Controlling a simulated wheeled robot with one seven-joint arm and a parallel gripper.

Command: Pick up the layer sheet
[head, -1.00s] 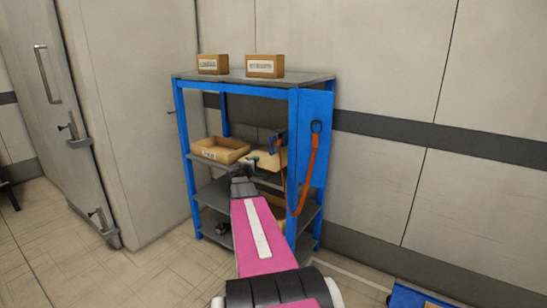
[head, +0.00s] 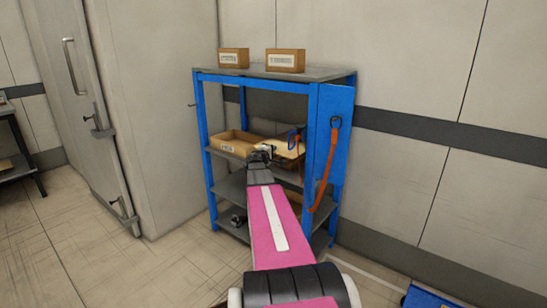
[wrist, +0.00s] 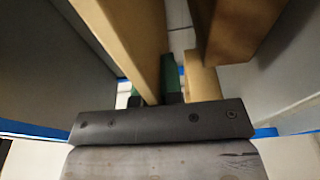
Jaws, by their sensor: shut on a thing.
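The layer sheet (head: 286,149) is a flat tan board at the middle shelf of the blue rack, right of an open cardboard bin (head: 232,143). My gripper (head: 262,151) is at its near left side. In the wrist view, the tan sheet (wrist: 128,38) runs from the upper left down between the green-padded fingers of my gripper (wrist: 152,92), which is shut on it. The fingers hide part of its edge. The head view does not show clearly whether the sheet is clear of the shelf.
The blue rack (head: 331,150) surrounds the gripper with posts and shelves. Two labelled boxes (head: 233,58) (head: 285,60) stand on its top. An orange strap (head: 324,178) hangs at its right side. A brown box-like thing (wrist: 235,28) is close in the wrist view. Floor at left is clear.

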